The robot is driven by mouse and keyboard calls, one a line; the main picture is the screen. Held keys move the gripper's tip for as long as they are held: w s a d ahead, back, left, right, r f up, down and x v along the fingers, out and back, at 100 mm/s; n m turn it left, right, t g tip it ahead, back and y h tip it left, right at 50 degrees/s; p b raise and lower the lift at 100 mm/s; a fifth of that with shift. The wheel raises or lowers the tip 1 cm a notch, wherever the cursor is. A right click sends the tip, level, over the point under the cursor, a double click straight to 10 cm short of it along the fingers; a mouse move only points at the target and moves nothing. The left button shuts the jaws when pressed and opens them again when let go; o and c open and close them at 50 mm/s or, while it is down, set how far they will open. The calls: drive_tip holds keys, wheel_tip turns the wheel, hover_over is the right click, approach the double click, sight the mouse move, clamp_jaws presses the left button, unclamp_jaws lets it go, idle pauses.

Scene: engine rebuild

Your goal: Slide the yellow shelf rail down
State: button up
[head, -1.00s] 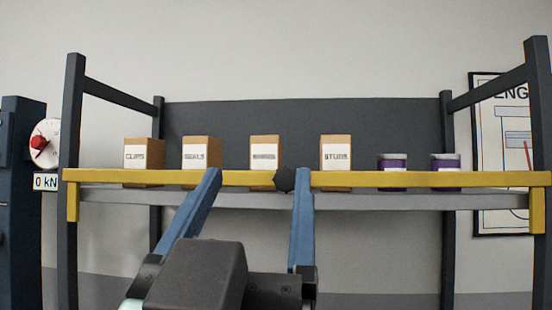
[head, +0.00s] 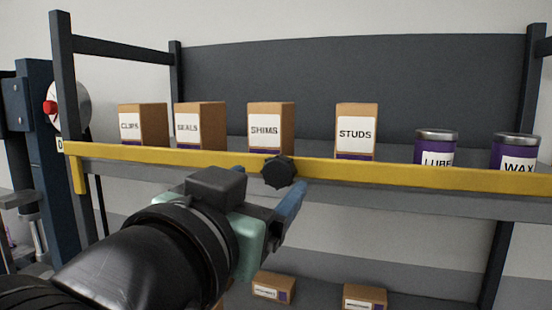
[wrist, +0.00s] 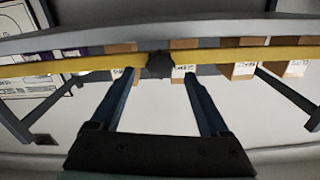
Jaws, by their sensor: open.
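The yellow shelf rail (head: 365,174) runs across the front of the shelf, in front of the boxes and cans. A black lobed knob (head: 279,171) sits at its middle. In the wrist view the rail (wrist: 235,56) crosses the upper part, with the knob (wrist: 160,64) between the finger directions. My gripper (head: 268,182) is open, with blue fingers pointing at the rail near the knob. In the wrist view the fingertips (wrist: 159,72) lie on either side of the knob. The gripper appears empty; contact with the rail cannot be told.
Boxes marked CLIPS (head: 139,124), SEALS (head: 198,124), SHIMS (head: 270,128) and STUDS (head: 355,131) stand behind the rail. LUBE (head: 434,148) and WAX (head: 514,152) cans stand at right. Small boxes (head: 273,288) sit on a lower shelf. A dark blue post (head: 48,160) with a gauge stands at left.

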sight(276, 173)
drive_tip(key=shift+p+x, duration=0.6)
drive_tip(key=shift+x, duration=1.6)
drive_tip(key=shift+c, duration=0.2)
clamp_jaws()
